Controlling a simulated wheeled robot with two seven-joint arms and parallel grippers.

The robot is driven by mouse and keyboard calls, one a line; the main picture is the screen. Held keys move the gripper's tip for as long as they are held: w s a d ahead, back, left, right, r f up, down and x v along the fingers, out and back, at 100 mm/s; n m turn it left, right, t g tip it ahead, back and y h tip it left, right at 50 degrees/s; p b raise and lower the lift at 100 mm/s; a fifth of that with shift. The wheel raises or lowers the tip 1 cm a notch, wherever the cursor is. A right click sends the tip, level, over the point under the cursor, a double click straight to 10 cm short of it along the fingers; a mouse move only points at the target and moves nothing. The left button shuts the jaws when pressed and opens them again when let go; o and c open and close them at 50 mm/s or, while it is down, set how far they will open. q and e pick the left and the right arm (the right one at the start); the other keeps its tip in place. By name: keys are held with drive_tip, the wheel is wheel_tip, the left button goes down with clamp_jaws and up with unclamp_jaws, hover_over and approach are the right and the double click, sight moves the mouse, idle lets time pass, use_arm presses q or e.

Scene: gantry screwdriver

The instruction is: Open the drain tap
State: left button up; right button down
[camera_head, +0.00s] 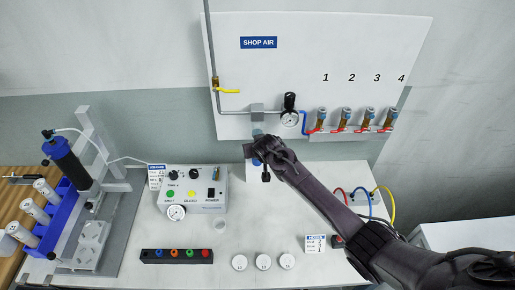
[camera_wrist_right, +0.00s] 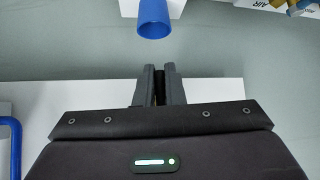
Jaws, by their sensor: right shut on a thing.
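The air filter's grey head (camera_head: 257,108) is on the white wall panel below the SHOP AIR sign. Its blue bowl hangs under the head and shows as a blue cylinder in the right wrist view (camera_wrist_right: 154,20). My right gripper (camera_head: 262,152) is just below the bowl in the head view. In the right wrist view its two grey fingers (camera_wrist_right: 159,85) are close together, with a narrow dark piece between them. This seems to be the drain tap, which is mostly hidden by the fingers. My left gripper is not in view.
A yellow-handled valve (camera_head: 226,90) is on the pipe to the left. A pressure gauge (camera_head: 289,118) and several numbered outlets (camera_head: 355,118) are to the right. A control box (camera_head: 193,189) stands on the bench below. Three white discs (camera_head: 263,262) lie near the front.

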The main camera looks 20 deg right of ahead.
drive_tip(key=c, duration=1.5)
unclamp_jaws()
drive_tip(key=shift+b+v, duration=0.5)
drive_tip(key=shift+v, duration=3.35)
drive_tip(key=shift+s, duration=0.1)
